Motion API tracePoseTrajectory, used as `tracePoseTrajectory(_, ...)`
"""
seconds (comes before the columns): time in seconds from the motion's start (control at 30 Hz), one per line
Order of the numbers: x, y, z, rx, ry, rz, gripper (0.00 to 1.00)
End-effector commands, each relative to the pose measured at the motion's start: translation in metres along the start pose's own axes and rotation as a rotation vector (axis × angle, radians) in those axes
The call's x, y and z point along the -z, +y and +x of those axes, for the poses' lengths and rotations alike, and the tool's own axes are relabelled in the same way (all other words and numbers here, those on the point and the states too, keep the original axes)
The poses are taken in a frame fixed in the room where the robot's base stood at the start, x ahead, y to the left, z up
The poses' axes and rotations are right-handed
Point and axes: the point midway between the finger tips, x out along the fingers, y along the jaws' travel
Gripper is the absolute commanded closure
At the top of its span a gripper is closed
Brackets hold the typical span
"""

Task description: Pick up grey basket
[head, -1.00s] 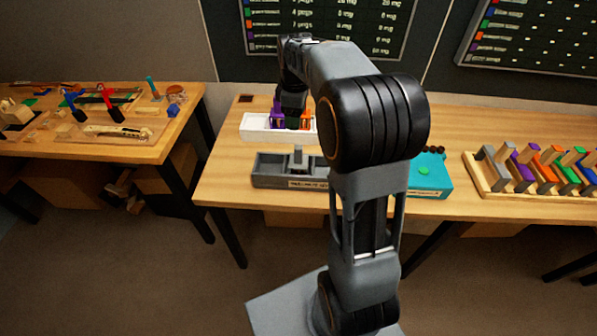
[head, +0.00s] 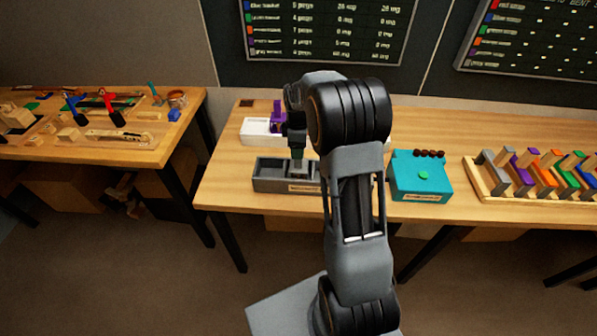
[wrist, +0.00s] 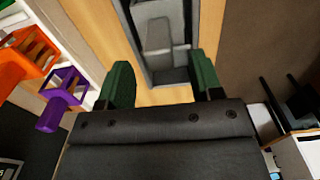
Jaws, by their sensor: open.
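The grey basket (wrist: 155,38) lies in a grey tray (wrist: 181,8). In the wrist view it shows ahead of and between my fingers, apart from them. In the head view, the tray (head: 270,184) stands near the bench's front edge, and the basket (head: 298,166) is partly hidden under my gripper (head: 297,154). In the wrist view, my gripper (wrist: 160,80) is open and empty, its two dark green fingers spread apart.
A white tray (head: 256,139) behind holds a purple basket (wrist: 62,93) and an orange basket (wrist: 30,55). A teal box (head: 421,177) stands right of the grey tray. A wooden rack (head: 487,186) of coloured pieces is further right.

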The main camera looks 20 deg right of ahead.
Motion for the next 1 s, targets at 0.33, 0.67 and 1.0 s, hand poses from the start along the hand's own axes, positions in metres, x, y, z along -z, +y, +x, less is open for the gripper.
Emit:
tracePoseTrajectory(0.33, -0.001, -0.001, 0.037, 0.003, -0.001, 0.0, 0.4)
tracePoseTrajectory(0.67, -0.001, 0.0, 0.039, 0.001, 0.0, 0.0, 0.47)
tracePoseTrajectory(1.0, -0.001, 0.0, 0.039, 0.001, 0.0, 0.0, 0.8)
